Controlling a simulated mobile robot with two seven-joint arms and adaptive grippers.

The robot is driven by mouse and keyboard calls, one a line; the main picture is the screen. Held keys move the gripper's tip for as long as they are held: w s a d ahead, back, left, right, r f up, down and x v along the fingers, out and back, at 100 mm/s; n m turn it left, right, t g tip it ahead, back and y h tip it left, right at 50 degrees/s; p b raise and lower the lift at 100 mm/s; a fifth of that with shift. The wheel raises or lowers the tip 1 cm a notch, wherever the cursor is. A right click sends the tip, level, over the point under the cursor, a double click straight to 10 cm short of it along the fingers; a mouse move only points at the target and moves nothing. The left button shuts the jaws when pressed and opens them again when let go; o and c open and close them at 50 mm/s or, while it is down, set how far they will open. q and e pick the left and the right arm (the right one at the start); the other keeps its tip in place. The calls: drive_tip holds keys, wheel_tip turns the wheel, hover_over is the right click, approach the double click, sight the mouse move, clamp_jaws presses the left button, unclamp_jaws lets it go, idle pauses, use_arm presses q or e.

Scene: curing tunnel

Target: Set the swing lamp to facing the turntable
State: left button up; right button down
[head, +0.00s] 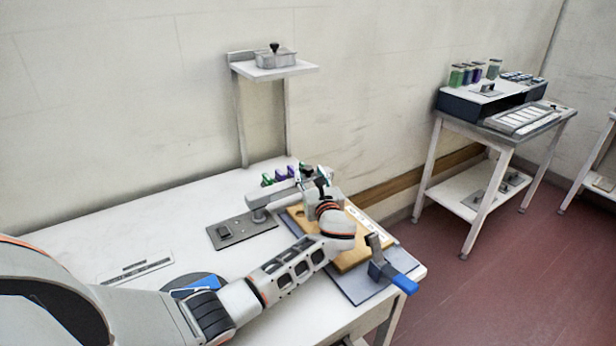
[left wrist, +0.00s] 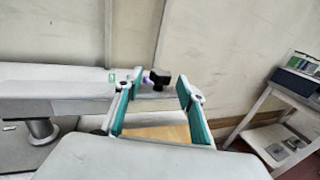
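The swing lamp (head: 270,198) is a grey horizontal arm on a short post, standing on a dark plate. Its arm reaches right, toward the wooden board and away from the turntable. It also shows at the left of the left wrist view (left wrist: 55,88). A black knob (left wrist: 158,79) shows between my fingers there, at the lamp's outer end. My left gripper (head: 318,184) is open around or just short of the knob; contact cannot be told. The turntable (head: 178,282) is a dark disc with a blue piece, partly hidden by my left arm. My right gripper is not in view.
A wooden board (head: 350,258) and a blue-handled clamp (head: 390,272) are at the table's right end. Small coloured jars (head: 283,173) stand behind the lamp. A raised shelf (head: 275,70) holds a lidded metal box. The table's left rear is clear.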

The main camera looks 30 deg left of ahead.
use_arm(q)
drive_tip(key=shift+w+a+f+b, duration=0.15)
drive_tip(key=shift+w+a+b, duration=0.15)
drive_tip(key=shift+w+a, duration=0.3)
drive_tip(key=shift+w, duration=0.15)
drive_tip(key=shift+w+a+b, duration=0.25)
drive_tip(key=shift+a+b, duration=0.05)
drive_tip(key=shift+b, duration=0.05)
drive_tip(key=shift+r, duration=0.2)
clamp_jaws()
drive_tip(key=shift+d, duration=0.1)
